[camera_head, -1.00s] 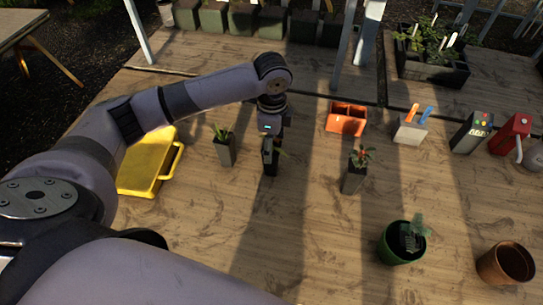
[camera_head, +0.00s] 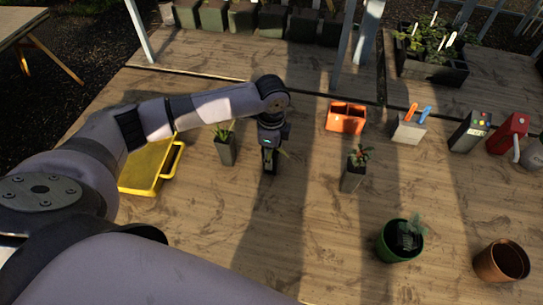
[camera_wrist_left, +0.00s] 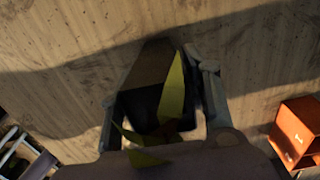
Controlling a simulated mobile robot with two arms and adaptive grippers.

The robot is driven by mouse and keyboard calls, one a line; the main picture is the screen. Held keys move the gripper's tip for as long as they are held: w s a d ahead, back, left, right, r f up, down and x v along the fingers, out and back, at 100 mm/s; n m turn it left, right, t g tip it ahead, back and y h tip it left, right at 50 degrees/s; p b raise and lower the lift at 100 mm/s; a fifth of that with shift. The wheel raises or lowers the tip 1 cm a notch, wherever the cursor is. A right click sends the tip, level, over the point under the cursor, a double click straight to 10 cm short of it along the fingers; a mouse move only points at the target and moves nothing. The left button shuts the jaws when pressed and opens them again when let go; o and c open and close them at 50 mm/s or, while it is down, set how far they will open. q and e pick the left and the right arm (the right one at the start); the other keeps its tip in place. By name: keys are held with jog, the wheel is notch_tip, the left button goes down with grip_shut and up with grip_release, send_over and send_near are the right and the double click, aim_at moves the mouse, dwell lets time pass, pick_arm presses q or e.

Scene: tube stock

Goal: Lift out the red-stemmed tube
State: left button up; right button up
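Three tall dark plant tubes stand on the wooden deck. The left tube (camera_head: 226,151) has upright green leaves. The right tube (camera_head: 351,180) holds a plant with green leaves and some red in it. The middle tube (camera_head: 269,168) is mostly hidden by my left gripper (camera_head: 269,158). In the left wrist view this dark tube (camera_wrist_left: 150,103), with yellow-green leaves (camera_wrist_left: 173,92), lies between the two fingers of my left gripper (camera_wrist_left: 160,110). The fingers look spread on either side of it. Its stem colour is hard to see. My right gripper is out of view.
A yellow tray (camera_head: 150,170) lies left of the tubes. An orange bin (camera_head: 346,118), a tool holder (camera_head: 407,130), a dark box (camera_head: 469,132) and a red can (camera_head: 507,133) stand behind and right. A green pot (camera_head: 393,247) and a brown pot (camera_head: 500,262) stand in front right.

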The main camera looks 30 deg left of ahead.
pick_arm(q)
jog(key=c, duration=0.9)
jog(key=shift+r, duration=0.15)
